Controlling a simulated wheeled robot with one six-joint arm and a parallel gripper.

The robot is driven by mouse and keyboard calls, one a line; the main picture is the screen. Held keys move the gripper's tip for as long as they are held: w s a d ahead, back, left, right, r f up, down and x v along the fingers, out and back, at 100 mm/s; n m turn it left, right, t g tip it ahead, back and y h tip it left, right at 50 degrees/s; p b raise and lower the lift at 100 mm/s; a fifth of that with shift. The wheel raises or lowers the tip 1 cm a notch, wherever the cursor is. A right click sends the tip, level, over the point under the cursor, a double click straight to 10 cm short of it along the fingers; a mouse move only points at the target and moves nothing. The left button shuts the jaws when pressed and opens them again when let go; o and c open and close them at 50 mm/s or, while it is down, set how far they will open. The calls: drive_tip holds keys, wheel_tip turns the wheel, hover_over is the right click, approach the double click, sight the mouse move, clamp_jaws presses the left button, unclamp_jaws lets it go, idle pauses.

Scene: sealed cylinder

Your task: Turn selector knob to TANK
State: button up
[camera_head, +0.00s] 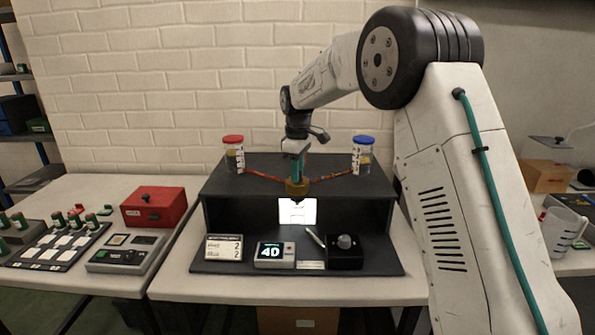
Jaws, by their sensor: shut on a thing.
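My gripper (296,153) is at the middle of the dark housing, pointing down. It is shut on a narrow teal upright piece (298,167) just above a brass fitting (297,187). The teal piece seems to meet the brass fitting, but the contact is too small to tell. A round grey knob (345,241) sits on a black box (345,260) at the front right of the housing base, well apart from my gripper. No TANK marking is readable, so I cannot tell which part is the selector knob.
Copper pipes run from the brass fitting toward a red-capped jar (233,154) and a blue-capped jar (363,155). A small display (273,254) reads 4D beside a label card (224,247). A red box (153,207) stands on the left bench.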

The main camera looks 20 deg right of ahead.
drive_tip(key=m, duration=0.5)
drive_tip(key=shift+m, duration=0.4)
drive_tip(key=m, duration=0.5)
drive_tip(key=shift+m, duration=0.4)
drive_tip(key=o, duration=1)
drive_tip(key=shift+r, duration=0.15)
wheel_tip(320, 180, up, 8)
drive_tip(key=shift+f, duration=0.2)
